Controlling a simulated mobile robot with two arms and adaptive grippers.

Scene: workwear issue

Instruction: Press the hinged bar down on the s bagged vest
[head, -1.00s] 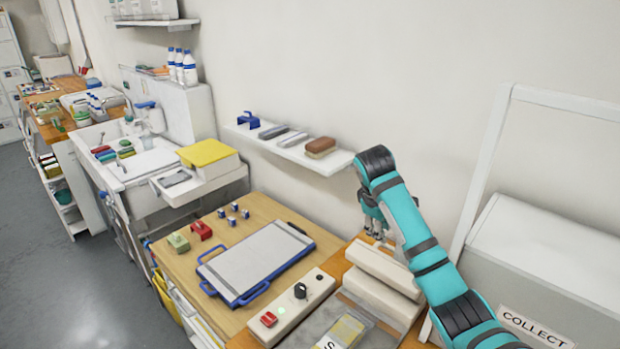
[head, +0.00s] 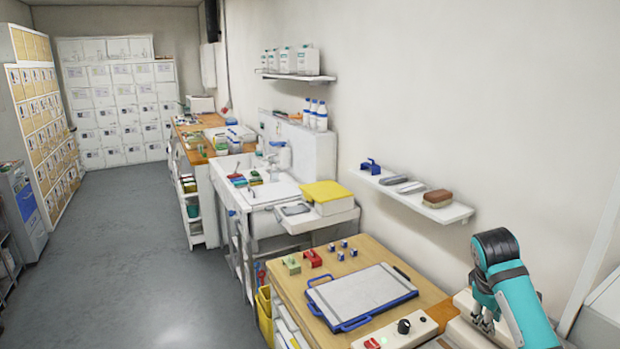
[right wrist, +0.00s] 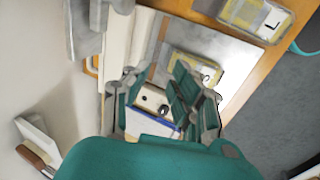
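The sealer's cream hinged bar (head: 464,303) shows at the lower right of the head view, partly behind my right gripper (head: 483,322). In the right wrist view pale bars (right wrist: 116,42) run along the upper left, beside a grey metal bed. A bagged vest (right wrist: 190,68) with yellow and a white label lies on that bed; its letter is hard to read at this angle. My right gripper (right wrist: 160,105) is open and empty, with fingers apart. In the head view it points down at the bar; I cannot tell whether it touches. My left gripper is out of view.
A control box (head: 400,332) with a black knob stands left of the bar. A blue-framed board (head: 362,297) lies on the wooden table beyond. Another bagged vest (right wrist: 258,18) lies at the wrist view's top right. A wall shelf (head: 410,197) hangs above.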

